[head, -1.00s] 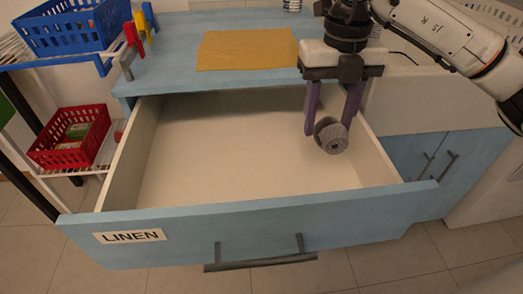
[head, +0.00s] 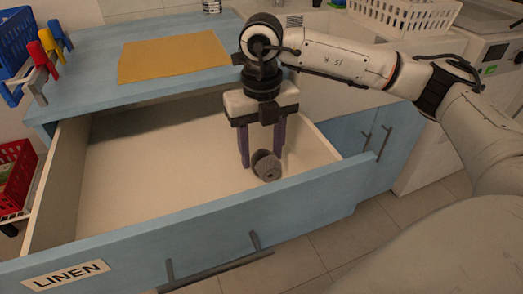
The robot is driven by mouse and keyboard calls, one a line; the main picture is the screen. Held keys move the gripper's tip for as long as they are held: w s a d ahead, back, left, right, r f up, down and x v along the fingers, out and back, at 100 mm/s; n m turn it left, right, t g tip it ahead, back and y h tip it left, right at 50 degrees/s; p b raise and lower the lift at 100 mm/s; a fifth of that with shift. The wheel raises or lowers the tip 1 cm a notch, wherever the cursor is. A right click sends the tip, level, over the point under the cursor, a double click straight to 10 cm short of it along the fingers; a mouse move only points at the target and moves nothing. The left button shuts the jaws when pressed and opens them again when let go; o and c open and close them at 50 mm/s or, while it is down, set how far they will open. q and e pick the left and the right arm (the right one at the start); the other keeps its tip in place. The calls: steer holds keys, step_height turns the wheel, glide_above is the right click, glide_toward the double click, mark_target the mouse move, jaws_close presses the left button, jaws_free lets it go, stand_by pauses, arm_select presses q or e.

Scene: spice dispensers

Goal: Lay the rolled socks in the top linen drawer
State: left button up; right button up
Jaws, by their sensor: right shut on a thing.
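The linen drawer (head: 190,228) is pulled open, with a LINEN label on its blue front and a pale, otherwise empty inside. The rolled socks (head: 266,166) are a grey roll at the drawer's right side. My right gripper (head: 262,162) points down into the drawer, its purple fingers shut on the rolled socks. The socks are low within the drawer walls; I cannot tell whether they touch the drawer floor. My left gripper is not in view.
A yellow cloth (head: 172,56) lies on the blue counter (head: 90,92) behind the drawer. Colored clips (head: 48,45) stand at the counter's left edge. A red basket (head: 17,182) and a blue basket (head: 14,40) are at far left. A white basket (head: 405,14) is at back right.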

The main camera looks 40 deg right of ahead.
mark_target(261, 149)
steer(key=shift+f, duration=0.1)
steer(key=o, duration=1)
steer(key=shift+o, duration=0.2)
step_height(261, 149, up, 12)
steer(key=p, duration=0.2)
